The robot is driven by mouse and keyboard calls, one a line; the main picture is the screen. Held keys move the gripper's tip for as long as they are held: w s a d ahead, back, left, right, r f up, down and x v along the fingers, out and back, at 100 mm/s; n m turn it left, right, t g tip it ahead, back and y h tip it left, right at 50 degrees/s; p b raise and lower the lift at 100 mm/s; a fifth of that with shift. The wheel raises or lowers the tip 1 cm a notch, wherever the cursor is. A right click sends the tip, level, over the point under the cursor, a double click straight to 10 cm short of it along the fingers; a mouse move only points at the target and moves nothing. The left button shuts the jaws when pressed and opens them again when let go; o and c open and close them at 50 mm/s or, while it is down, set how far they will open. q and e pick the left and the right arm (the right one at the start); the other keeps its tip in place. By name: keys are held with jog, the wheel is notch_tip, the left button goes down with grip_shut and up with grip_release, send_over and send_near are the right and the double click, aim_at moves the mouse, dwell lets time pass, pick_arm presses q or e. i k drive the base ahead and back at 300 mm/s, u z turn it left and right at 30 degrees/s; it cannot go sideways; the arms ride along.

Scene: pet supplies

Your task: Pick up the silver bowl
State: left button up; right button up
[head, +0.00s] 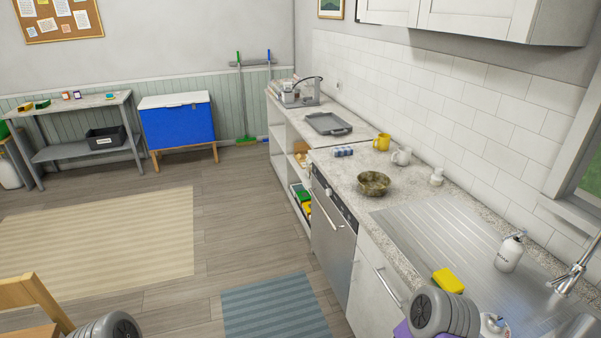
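A round bowl (373,183) stands upright on the speckled counter (345,170), between the dishwasher side and the white mugs. It looks dark, mottled olive-brown rather than silver. No plainly silver bowl shows in view. Neither of my grippers is in view; only grey rounded parts of my arms show at the bottom edge, far from the bowl.
Near the bowl are a white mug (401,156), a yellow mug (382,141), blue-white cups (343,151) and a grey tray (328,123). A ribbed metal drainboard (440,235) holds a yellow sponge (448,280) and a soap bottle (509,252).

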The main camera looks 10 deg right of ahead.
aim_at(374, 184)
jog(key=u, duration=0.55)
jog(key=i, duration=1.85)
jog(key=z, duration=1.15)
jog(key=i, duration=0.9)
jog(key=z, duration=0.85)
